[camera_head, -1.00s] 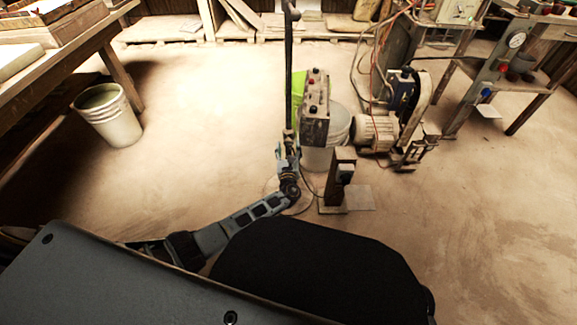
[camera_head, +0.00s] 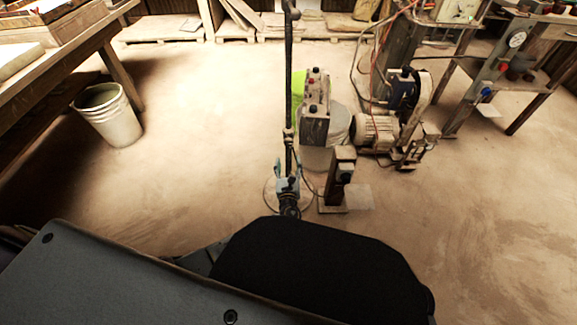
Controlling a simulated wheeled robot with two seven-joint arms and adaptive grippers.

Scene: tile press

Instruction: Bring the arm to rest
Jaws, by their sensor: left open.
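My left gripper (camera_head: 287,180) shows near the middle of the head view, just beyond the upper edge of my dark body. Most of my left arm is hidden behind my body. My right gripper is not in view.
A button box (camera_head: 316,96), a pale bucket (camera_head: 336,133) and a short dark post (camera_head: 338,175) stand close right of the gripper. A motor machine (camera_head: 376,131) is farther right. Another bucket (camera_head: 112,120) stands by the left table (camera_head: 65,58). Floor between is clear.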

